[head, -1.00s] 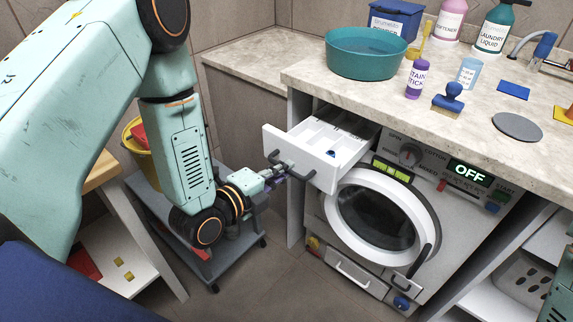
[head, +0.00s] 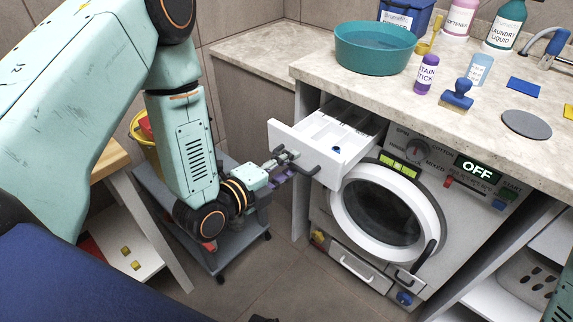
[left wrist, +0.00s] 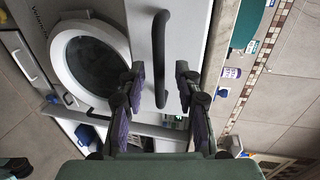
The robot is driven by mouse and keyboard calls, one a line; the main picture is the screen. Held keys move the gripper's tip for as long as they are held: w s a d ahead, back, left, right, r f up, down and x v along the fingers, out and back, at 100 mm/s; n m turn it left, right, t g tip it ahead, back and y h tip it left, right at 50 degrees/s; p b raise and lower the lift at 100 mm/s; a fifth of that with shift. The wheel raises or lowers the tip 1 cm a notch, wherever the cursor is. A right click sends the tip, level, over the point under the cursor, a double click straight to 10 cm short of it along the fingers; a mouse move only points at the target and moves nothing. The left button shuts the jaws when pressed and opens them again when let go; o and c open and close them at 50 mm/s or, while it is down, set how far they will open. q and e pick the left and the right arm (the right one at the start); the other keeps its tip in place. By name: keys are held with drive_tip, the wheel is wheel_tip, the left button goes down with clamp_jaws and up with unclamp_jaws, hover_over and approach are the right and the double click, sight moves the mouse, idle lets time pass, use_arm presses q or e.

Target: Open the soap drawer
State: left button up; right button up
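The white soap drawer (head: 318,140) of the washing machine (head: 345,235) is pulled out, with its compartments showing from above. Its dark bar handle (left wrist: 161,50) runs upright in the left wrist view, in front of the white drawer front. My left gripper (head: 284,160) is at the handle in the head view. In the left wrist view its two fingers (left wrist: 160,84) are apart, one on each side of the handle's lower part, with gaps on both sides.
The round washer door (head: 388,210) is shut below the drawer. A grey cart (head: 225,235) stands under my left arm.

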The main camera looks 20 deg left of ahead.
use_arm(q)
drive_tip(key=shift+s, duration=0.1)
drive_tip(key=v, duration=1.2)
idle(0.4)
idle(0.5)
